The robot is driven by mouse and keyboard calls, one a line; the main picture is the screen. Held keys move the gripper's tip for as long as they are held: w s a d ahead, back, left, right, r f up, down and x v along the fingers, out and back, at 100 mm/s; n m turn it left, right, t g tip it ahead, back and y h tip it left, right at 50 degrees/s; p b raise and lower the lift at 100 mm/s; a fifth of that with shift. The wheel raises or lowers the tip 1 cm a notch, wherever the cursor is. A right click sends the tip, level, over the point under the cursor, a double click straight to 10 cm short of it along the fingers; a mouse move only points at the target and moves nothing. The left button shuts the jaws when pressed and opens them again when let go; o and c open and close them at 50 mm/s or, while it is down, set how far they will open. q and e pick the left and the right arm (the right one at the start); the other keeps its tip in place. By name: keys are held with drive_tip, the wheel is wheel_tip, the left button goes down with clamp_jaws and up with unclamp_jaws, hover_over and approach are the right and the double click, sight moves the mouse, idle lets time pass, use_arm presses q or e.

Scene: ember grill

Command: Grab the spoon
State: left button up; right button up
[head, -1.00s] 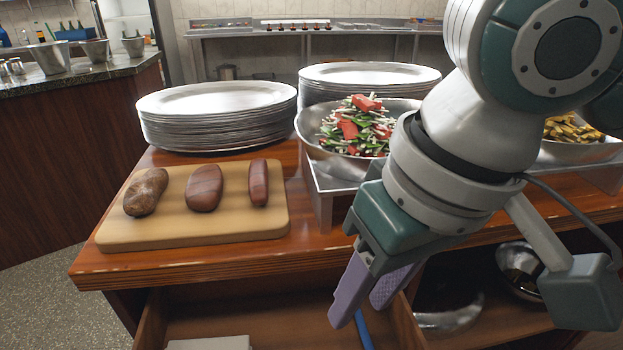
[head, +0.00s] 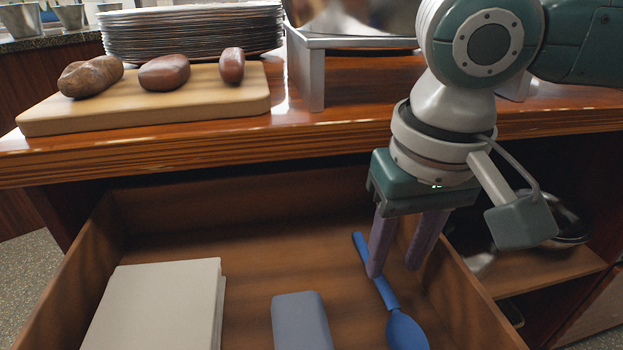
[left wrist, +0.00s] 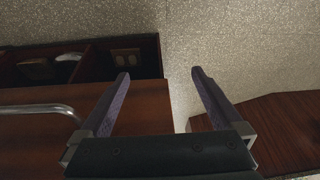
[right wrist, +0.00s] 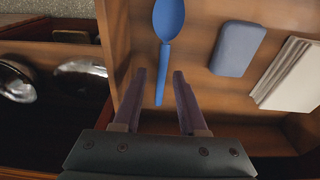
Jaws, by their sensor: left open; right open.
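The blue spoon (head: 388,290) lies in the open drawer, with its bowl toward the front and its handle toward the back. My right gripper (head: 395,272) is open above the drawer, and one finger covers part of the handle in the head view. In the right wrist view, the spoon (right wrist: 168,25) has its handle end between the open fingers (right wrist: 160,75). Nothing is held, and I cannot tell the exact height of the fingers above the handle. My left gripper (left wrist: 158,75) is open and empty in the left wrist view, with a wooden front and the floor beyond it.
The drawer (head: 240,195) also holds a blue-grey block (head: 301,322) and a pale book-like item (head: 155,308). Drawer walls stand around them. Above is the counter with a cutting board (head: 200,105), several brown food pieces and stacked plates (head: 190,35). A shelf with metal bowls is at right.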

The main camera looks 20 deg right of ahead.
sight(384, 287)
drive_tip(key=f, duration=0.2)
drive_tip(key=f+b, duration=0.1)
drive_tip(key=f, duration=0.1)
drive_tip(key=shift+w+a, duration=0.1)
drive_tip(key=shift+a, duration=0.1)
drive_tip(key=shift+r, duration=0.1)
clamp_jaws()
